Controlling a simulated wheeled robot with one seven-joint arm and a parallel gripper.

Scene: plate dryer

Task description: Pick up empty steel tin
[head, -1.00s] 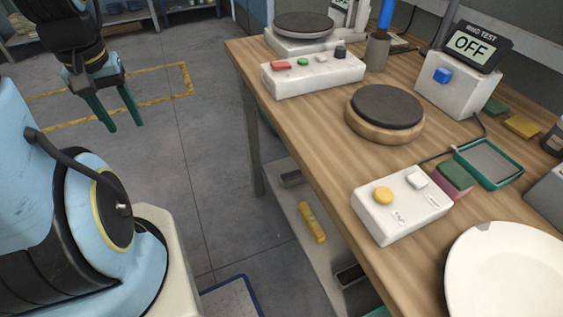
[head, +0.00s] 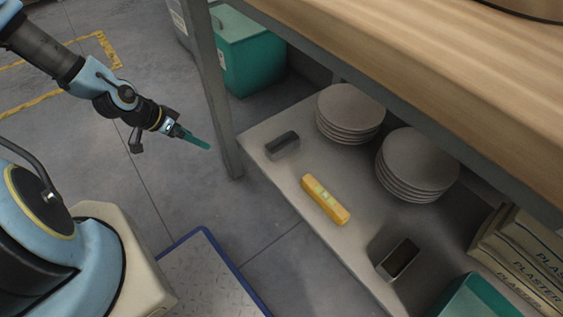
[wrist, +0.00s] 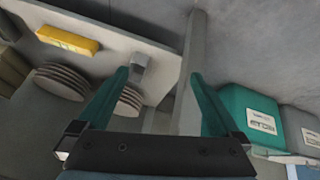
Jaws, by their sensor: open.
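Two small grey metal-looking things lie on the low shelf (head: 300,232) under the bench. One is an open-topped rectangular steel tin (head: 405,252) with a dark inside, near the front edge at the right; I cannot tell whether it is empty. The other is a smaller grey block-like piece (head: 282,145) at the shelf's left end, perhaps also a tin; its inside is not clear. It also shows in the wrist view (wrist: 139,68), beyond the left finger. My gripper (head: 207,146) is open and empty, left of the shelf and apart from both. The wrist view shows its green fingers spread (wrist: 160,75).
A yellow level-like bar (head: 325,200) lies between the grey things. Two plate stacks (head: 350,112) (head: 418,165) stand behind. A bench leg (head: 215,100) rises at the shelf's left end. Plaster boxes (head: 510,260) and a teal bin (head: 480,298) crowd the right. The bench top (head: 420,55) hangs over the shelf.

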